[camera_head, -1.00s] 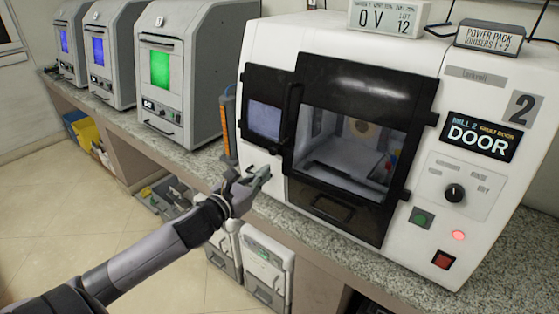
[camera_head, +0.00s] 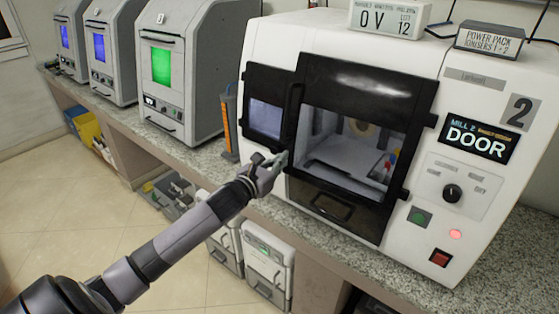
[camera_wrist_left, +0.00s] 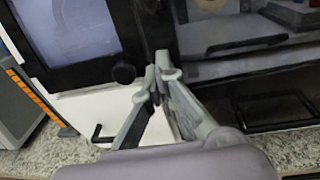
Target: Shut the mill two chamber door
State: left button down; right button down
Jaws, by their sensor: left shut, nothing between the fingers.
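Mill two (camera_head: 470,80) is the large white machine marked 2, and its display reads MILL 2 and DOOR. Its black-framed chamber door (camera_head: 370,80) has a window onto the lit chamber. A dark upright handle (camera_head: 291,115) runs along the door's left edge. I cannot tell how wide any gap at the door is. My left gripper (camera_head: 280,160) is shut and empty at the door's lower left edge. In the left wrist view its fingertips (camera_wrist_left: 162,65) are together beside the dark door edge; contact is unclear. My right gripper is not in view.
A smaller dark-framed window (camera_head: 264,115) sits left of the door. A red light (camera_head: 455,234) glows above a red button (camera_head: 440,258). Grey machines (camera_head: 180,80) stand left on the speckled counter (camera_head: 215,168). White units (camera_head: 265,260) stand below it.

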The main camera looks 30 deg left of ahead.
pick_arm(q)
jog(key=w, duration=0.1)
jog(key=w+h, duration=0.1)
jog(key=shift+w+d+f+m+b, duration=0.1)
jog(key=shift+w+f+m+b, duration=0.1)
jog(key=shift+w+m+b, duration=0.15)
jog(key=shift+w+h, duration=0.15)
jog(key=shift+h, duration=0.25)
jog(key=shift+a+r, duration=0.1)
jog(key=shift+a, duration=0.1)
jog(key=shift+r, duration=0.1)
